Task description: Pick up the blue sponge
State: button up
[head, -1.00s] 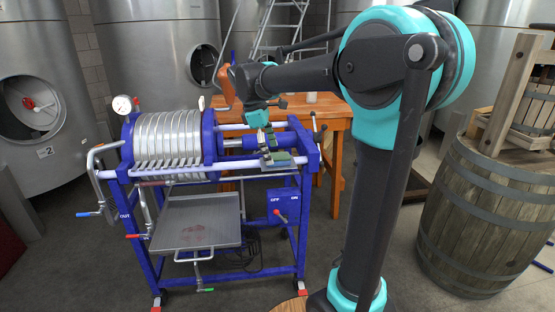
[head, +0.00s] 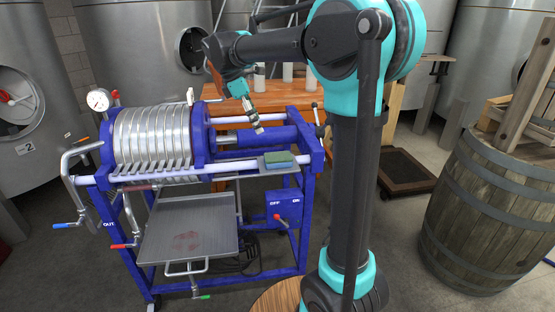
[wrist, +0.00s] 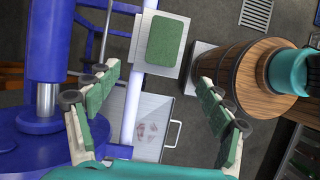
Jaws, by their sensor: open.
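A flat sponge-like block (head: 279,160) lies on a small grey plate (head: 262,167) at the right end of the blue press. Its top looks green, not plainly blue, and its sides are too small to judge. The same block shows in the wrist view (wrist: 165,41), lying flat on the plate beyond the fingertips. My gripper (head: 258,122) is open and empty, above and to the left of the block in the head view. In the wrist view its green-padded fingers (wrist: 158,78) are spread wide, and the block is apart from both.
The press has a blue frame, metal plates (head: 155,140), a blue ram (head: 262,137) and long rails close to my gripper. A grey drip tray (head: 188,228) is below. A wooden table (head: 290,95) with pale bottles stands behind. A barrel (head: 482,210) stands at right.

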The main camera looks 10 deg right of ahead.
send_over(277, 156)
jog(key=a, duration=0.3)
jog(key=f, duration=0.8)
jog(key=shift+w+a, duration=0.15)
jog(key=shift+w, duration=0.05)
jog(key=x, duration=0.5)
jog(key=shift+s+d, duration=0.3)
jog(key=shift+d, duration=0.1)
jog(key=shift+d+f, duration=0.1)
jog(key=shift+f, duration=0.1)
jog(key=shift+f, duration=0.25)
jog(key=shift+c, duration=0.5)
jog(key=c, duration=0.8)
jog(key=shift+o, duration=0.2)
jog(key=shift+r, duration=0.1)
notch_tip(277, 156, up, 20)
jog(key=shift+r, duration=0.2)
